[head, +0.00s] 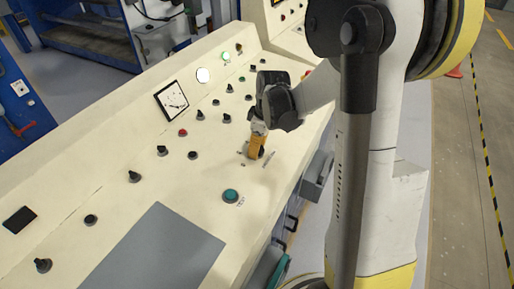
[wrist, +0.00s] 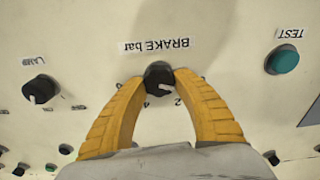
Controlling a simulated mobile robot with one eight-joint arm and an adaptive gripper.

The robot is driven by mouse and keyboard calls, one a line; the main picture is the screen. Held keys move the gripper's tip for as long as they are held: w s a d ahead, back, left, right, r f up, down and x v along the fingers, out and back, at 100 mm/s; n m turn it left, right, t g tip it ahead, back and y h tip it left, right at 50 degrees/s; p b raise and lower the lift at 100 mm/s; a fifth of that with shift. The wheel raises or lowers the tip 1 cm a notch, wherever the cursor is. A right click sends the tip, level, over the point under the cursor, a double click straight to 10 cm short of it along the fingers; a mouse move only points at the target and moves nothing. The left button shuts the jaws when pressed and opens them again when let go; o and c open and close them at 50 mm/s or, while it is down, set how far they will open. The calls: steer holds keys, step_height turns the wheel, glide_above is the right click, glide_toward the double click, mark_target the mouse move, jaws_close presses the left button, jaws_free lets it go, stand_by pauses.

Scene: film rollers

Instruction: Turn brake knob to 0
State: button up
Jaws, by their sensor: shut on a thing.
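The brake knob (wrist: 158,78) is a round black knob with a white pointer mark, below an upside-down "BRAKE bar" label (wrist: 154,45) in the wrist view. Its pointer is toward the lower right there, near the "2". A "4" shows to the left of that; the 0 mark is not visible. My gripper (wrist: 158,80) has yellow fingers on both sides of the knob and is shut on it. In the head view my gripper (head: 256,148) reaches down to the sloped panel, and the knob is mostly hidden by the fingers.
The cream control panel (head: 110,178) carries several other black knobs. A teal TEST button (head: 231,196) is near the gripper and also shows in the wrist view (wrist: 282,60). A LAMP knob (wrist: 41,89) is on the other side. A dial gauge (head: 172,100) is farther back.

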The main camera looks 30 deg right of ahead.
mark_target(263, 150)
steer(key=shift+n, duration=0.5)
steer(key=o, duration=1.2)
steer(key=r, duration=0.4)
steer(key=s+r, duration=0.1)
steer(key=r, duration=0.3)
steer(key=d+r, duration=0.1)
steer(key=r, duration=0.2)
steer(key=shift+s+d+r, duration=0.1)
steer(key=shift+s+r, duration=0.25)
steer(key=shift+r, duration=0.05)
steer(key=s+a+r+m+t, duration=0.1)
steer(key=s+a+m+t, duration=0.1)
steer(key=s+a+m, duration=0.1)
steer(key=s+a+r+m+t, duration=0.1)
steer(key=s+a+m, duration=0.2)
steer(key=s, duration=0.4)
steer(key=s+a+r+m+t+h, duration=0.1)
steer(key=s+a+m+t, duration=0.1)
steer(key=s+a, duration=0.3)
steer(key=shift+s+a+m+t, duration=0.2)
steer(key=shift+a+m+t, duration=0.15)
steer(key=shift+m, duration=0.15)
